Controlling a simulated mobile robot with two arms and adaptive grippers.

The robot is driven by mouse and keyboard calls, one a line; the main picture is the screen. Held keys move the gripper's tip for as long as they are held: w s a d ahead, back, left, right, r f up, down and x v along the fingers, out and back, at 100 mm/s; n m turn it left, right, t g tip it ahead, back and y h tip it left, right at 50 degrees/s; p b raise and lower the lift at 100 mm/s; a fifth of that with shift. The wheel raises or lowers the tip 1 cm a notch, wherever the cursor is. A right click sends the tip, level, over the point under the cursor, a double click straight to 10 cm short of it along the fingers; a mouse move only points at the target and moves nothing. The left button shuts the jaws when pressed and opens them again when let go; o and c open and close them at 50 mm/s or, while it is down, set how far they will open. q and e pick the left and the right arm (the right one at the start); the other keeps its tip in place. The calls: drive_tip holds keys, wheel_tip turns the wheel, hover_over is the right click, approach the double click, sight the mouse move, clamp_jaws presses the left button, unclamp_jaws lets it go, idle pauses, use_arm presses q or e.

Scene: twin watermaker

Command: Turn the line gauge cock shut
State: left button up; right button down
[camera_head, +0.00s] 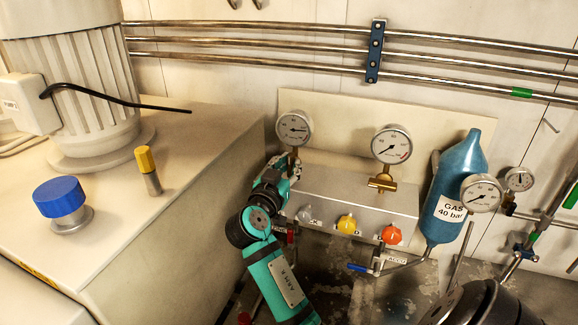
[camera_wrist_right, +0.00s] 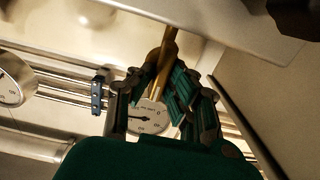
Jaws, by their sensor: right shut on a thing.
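A round white gauge (camera_head: 294,128) stands at the left end of the grey valve block (camera_head: 345,190), on a short stem. My right gripper (camera_head: 283,166), on a teal arm, is just below this gauge, at its cock, which it mostly hides. In the right wrist view the gripper (camera_wrist_right: 163,85) is shut around a brass part (camera_wrist_right: 166,48), which I take to be the line gauge cock. The gauge face (camera_wrist_right: 147,117) shows between and behind the fingers. The handle's exact angle is hidden. My left gripper is not in view.
A second gauge (camera_head: 391,144) with a brass cock (camera_head: 382,183) stands to the right. Grey, yellow (camera_head: 347,223) and orange (camera_head: 392,234) knobs line the block front. A blue gas bottle (camera_head: 455,185) stands right. A blue-capped fitting (camera_head: 60,199) is on the left housing.

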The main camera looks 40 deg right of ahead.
drive_tip(key=shift+n, duration=0.4)
drive_tip(key=n, duration=0.3)
drive_tip(key=shift+w+a+n, duration=0.1)
drive_tip(key=shift+w+n, duration=0.05)
drive_tip(key=shift+n, duration=0.15)
drive_tip(key=n+p, duration=0.1)
drive_tip(key=n, duration=0.3)
drive_tip(key=shift+w+n, duration=0.1)
drive_tip(key=shift+n, duration=0.2)
drive_tip(key=n+p, duration=0.2)
drive_tip(key=n, duration=0.2)
drive_tip(key=shift+w+a+f+n, duration=0.1)
drive_tip(key=shift+n, duration=0.2)
drive_tip(key=shift+f+n+p, duration=0.2)
drive_tip(key=shift+n+p, duration=0.9)
drive_tip(key=shift+n, duration=1.1)
